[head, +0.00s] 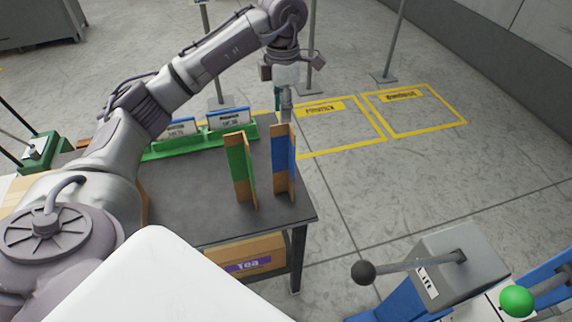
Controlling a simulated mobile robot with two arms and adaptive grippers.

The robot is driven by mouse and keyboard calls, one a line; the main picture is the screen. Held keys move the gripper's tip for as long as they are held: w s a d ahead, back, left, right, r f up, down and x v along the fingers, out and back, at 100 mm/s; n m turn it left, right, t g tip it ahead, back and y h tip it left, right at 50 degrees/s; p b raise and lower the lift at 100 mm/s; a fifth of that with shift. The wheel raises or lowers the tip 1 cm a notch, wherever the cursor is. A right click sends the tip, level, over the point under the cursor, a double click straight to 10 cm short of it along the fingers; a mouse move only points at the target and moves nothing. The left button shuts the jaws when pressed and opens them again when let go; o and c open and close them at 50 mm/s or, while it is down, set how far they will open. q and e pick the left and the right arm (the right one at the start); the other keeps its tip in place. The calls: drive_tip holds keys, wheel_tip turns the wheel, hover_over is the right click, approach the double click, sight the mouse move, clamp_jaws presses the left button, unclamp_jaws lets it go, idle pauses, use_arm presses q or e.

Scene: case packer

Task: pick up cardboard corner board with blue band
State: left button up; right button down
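The cardboard corner board with the blue band (279,152) stands upright near the right edge of a dark table (190,200). A similar corner board with a green band (238,163) stands upright just to its left. My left arm reaches over the table from the left. Its gripper (285,108) points down at the top end of the blue-banded board, seemingly just behind it. The fingers are small and seen edge-on, so their opening and any contact with the board are unclear. My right gripper is out of view.
A green rack (205,140) with labelled cards runs along the table's back. A box marked Tea (245,255) sits under the table. A grey lever unit (455,265) with a black knob stands at lower right. Yellow-marked floor areas (415,107) beyond the table are clear apart from posts.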

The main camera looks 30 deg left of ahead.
sight(283, 136)
use_arm(q)
wheel_tip(283, 136, down, 4)
drive_tip(key=shift+f+p, duration=0.1)
drive_tip(key=shift+p, duration=0.25)
wheel_tip(283, 136, down, 5)
drive_tip(key=shift+a+f+p, duration=0.15)
drive_tip(key=shift+p, duration=1)
clamp_jaws()
